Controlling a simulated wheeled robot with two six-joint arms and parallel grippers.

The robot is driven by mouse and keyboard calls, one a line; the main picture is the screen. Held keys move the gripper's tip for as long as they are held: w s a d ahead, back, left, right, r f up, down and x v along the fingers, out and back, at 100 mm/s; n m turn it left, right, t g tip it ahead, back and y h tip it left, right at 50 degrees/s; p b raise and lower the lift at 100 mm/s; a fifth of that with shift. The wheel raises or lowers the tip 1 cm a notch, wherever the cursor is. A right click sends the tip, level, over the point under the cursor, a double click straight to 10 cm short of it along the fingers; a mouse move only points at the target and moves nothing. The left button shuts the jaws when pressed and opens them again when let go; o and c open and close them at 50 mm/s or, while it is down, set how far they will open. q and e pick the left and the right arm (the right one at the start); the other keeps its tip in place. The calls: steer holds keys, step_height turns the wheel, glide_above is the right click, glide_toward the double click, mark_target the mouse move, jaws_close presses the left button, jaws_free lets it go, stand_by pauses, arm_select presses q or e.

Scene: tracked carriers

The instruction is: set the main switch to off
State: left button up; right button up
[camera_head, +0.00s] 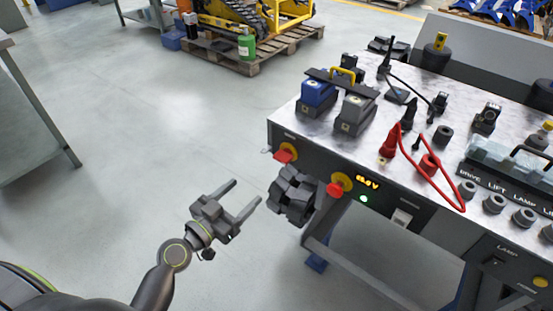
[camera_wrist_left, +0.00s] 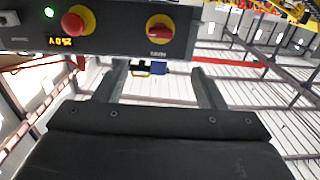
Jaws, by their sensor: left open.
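The main switch (camera_head: 286,153) is a red handle on a yellow round plate at the left end of the bench's dark front panel. In the left wrist view, which shows the panel upside down, the switch (camera_wrist_left: 160,30) has its red handle lying roughly crosswise, slightly tilted. I cannot read its on or off marks. My left gripper (camera_head: 247,190) is open and empty, in front of the panel, apart from the switch and lower left of it in the head view. In the left wrist view its two fingers (camera_wrist_left: 158,68) point toward the panel. My right gripper is not in view.
A red mushroom button (camera_head: 337,188) on a yellow base sits beside the switch, near a lit display (camera_head: 368,183) and green lamp (camera_head: 364,198). A dark blocky object (camera_head: 292,195) is just right of my left gripper. Batteries (camera_head: 318,94) stand on the bench (camera_head: 290,118).

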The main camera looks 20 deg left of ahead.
mark_target(279, 160)
arm_select(q)
steer(key=p+x, duration=0.2)
steer(key=x, duration=1.1)
steer(key=shift+w+d+f+p, duration=0.1)
steer(key=shift+w+d+p, duration=0.15)
steer(key=shift+w, duration=0.4)
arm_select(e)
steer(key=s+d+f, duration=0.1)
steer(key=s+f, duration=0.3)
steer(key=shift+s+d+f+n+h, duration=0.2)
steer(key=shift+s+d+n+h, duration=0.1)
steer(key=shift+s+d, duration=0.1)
arm_select(q)
steer(key=c, duration=1)
